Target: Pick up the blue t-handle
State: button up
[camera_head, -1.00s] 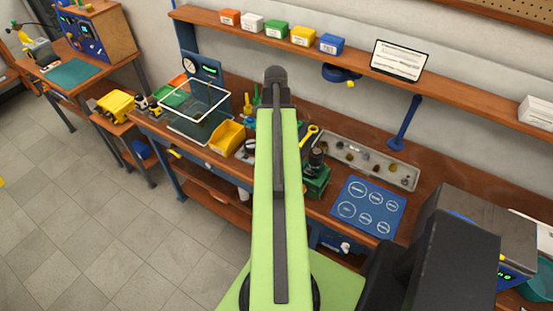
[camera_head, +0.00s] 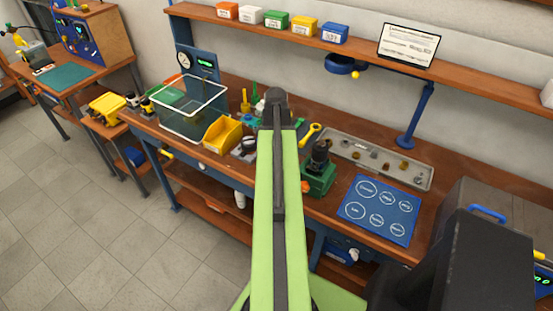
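I cannot make out a blue t-handle for certain. Small upright tools stand at the back of the workbench, a yellow one (camera_head: 245,101) and a green one (camera_head: 254,91), just left of my arm's dark end. My green arm link runs up the middle of the picture and covers part of the bench behind it. My gripper does not show; it is hidden beyond the arm's end. A blue bar handle (camera_head: 487,213) shows on the grey box at the right, but I cannot tell it to be a t-handle.
The workbench holds a clear bin (camera_head: 190,108), a yellow bin (camera_head: 222,134), a green fixture (camera_head: 319,178), a blue mat with circles (camera_head: 379,210) and a grey parts tray (camera_head: 419,179). A shelf (camera_head: 370,51) runs above. Open floor (camera_head: 75,220) lies left.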

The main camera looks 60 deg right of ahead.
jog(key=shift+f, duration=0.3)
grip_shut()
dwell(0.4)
